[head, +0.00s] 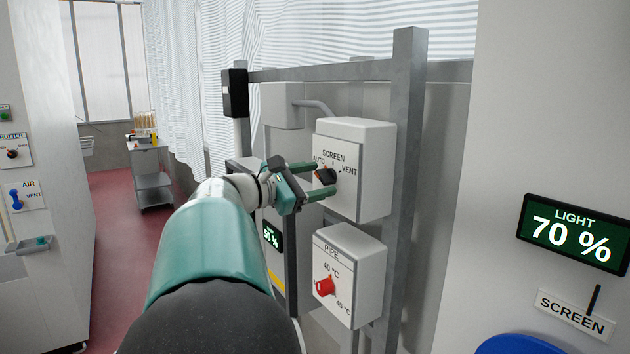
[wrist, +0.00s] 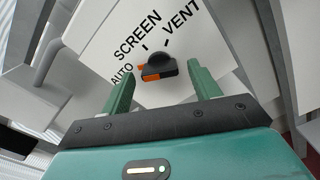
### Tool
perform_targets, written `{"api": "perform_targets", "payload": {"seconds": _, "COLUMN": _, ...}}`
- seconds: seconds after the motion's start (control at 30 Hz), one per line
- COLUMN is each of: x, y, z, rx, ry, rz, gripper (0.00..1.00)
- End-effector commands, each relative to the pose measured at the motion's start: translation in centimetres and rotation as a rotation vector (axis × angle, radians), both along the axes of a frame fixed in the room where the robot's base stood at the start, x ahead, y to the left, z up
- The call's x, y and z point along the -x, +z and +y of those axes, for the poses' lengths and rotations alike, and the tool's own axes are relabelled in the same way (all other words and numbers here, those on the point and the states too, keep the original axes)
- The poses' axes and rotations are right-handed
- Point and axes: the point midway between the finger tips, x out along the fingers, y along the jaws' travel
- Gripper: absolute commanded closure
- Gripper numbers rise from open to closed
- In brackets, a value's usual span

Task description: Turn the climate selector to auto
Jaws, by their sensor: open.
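The climate selector is a black knob with orange on it, on a pale box (head: 375,170) marked SCREEN, AUTO and VENT. The knob (head: 326,177) also shows in the wrist view (wrist: 165,68), with orange on its left side near the AUTO label (wrist: 122,77). I cannot tell exactly which mark it points to. My gripper (head: 316,181) is in front of the box. Its green fingers (wrist: 162,88) are open on either side of the knob, with gaps between them and it in the wrist view. Nothing is held.
A PIPE box (head: 365,275) with a red knob (head: 325,286) is just below. A grey metal post (head: 405,150) stands to the right. A LIGHT display (head: 573,233) reads 70 %. At left are an AIR panel (head: 27,196) and a trolley (head: 150,175) on open red floor.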

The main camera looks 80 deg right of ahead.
Motion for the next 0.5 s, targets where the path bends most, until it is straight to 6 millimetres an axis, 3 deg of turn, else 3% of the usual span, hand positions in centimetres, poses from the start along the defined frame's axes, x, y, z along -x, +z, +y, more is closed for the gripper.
{"api": "perform_targets", "payload": {"seconds": 0.17, "x": -1.5, "y": 0.0, "z": 1.7, "rx": 0.000, "ry": 0.004, "rz": -0.001, "gripper": 0.38}}
{"api": "perform_targets", "payload": {"seconds": 0.5, "x": -6.5, "y": 0.0, "z": 7.3, "rx": -0.001, "ry": 0.004, "rz": -0.001, "gripper": 0.38}}
